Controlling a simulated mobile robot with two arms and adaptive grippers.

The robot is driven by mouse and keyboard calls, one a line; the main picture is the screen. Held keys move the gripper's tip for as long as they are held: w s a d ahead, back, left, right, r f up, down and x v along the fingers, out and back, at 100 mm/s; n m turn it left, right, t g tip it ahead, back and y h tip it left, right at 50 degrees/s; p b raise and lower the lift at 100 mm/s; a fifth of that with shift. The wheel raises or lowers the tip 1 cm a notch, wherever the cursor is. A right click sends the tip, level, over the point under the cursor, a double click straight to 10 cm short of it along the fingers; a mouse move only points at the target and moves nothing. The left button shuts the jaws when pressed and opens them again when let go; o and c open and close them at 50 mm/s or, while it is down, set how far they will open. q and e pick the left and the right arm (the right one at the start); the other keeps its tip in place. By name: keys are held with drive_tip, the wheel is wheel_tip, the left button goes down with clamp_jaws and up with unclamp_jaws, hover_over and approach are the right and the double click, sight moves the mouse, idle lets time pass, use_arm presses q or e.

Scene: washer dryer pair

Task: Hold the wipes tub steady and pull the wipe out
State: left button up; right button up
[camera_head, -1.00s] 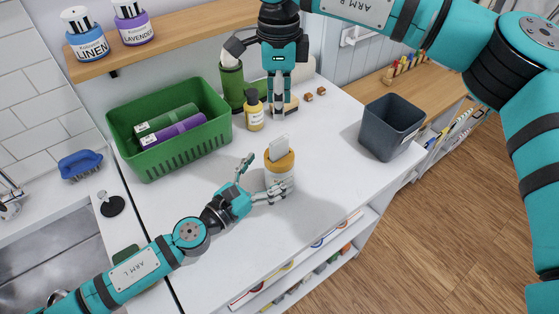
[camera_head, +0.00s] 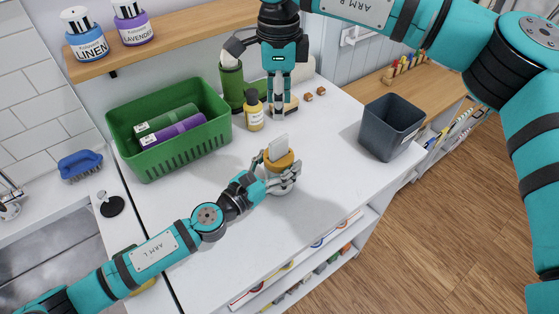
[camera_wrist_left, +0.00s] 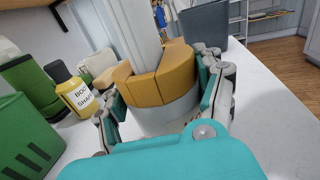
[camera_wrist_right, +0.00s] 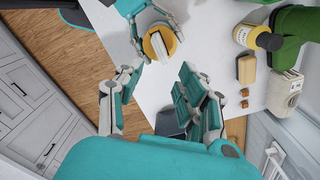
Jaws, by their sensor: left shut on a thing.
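The wipes tub (camera_head: 281,187) is white with an orange lid and stands upright on the white counter. A white wipe (camera_head: 278,147) sticks up from its lid, and it also shows in the left wrist view (camera_wrist_left: 137,35). My left gripper (camera_head: 278,171) is shut around the tub, with a finger on either side of it; the left wrist view shows both fingers beside the orange lid (camera_wrist_left: 160,85). My right gripper (camera_head: 281,106) hangs fingers down behind the tub, apart from it. In the right wrist view its fingers (camera_wrist_right: 158,92) are spread and empty.
A green basket (camera_head: 185,160) with rolled items stands left. A yellow bottle (camera_head: 254,119), a green container (camera_head: 231,85) and small brown blocks (camera_head: 309,97) are near the right gripper. A dark grey bin (camera_head: 388,130) stands at the right. The counter between tub and bin is clear.

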sight(278, 140)
use_arm(q)
drive_tip(key=c, duration=0.5)
use_arm(e)
drive_tip(key=shift+o, duration=0.4)
use_arm(q)
drive_tip(key=shift+o, duration=0.2)
use_arm(e)
drive_tip(key=n, duration=0.2)
drive_tip(key=a+n, duration=0.1)
drive_tip(key=n, duration=0.2)
drive_tip(key=s+n+t+h, duration=0.1)
drive_tip(key=n, duration=0.1)
drive_tip(key=shift+a+f+n, duration=0.2)
drive_tip(key=shift+f+n, duration=0.1)
drive_tip(key=shift+f, duration=0.15)
drive_tip(key=f, duration=0.4)
drive_tip(key=d+f, duration=0.1)
drive_tip(key=f, duration=0.2)
drive_tip(key=w+f, duration=0.1)
drive_tip(key=f, duration=0.3)
drive_tip(key=shift+d+f, duration=0.2)
drive_tip(key=shift+f, duration=0.1)
drive_tip(key=shift+c, duration=0.4)
clamp_jaws()
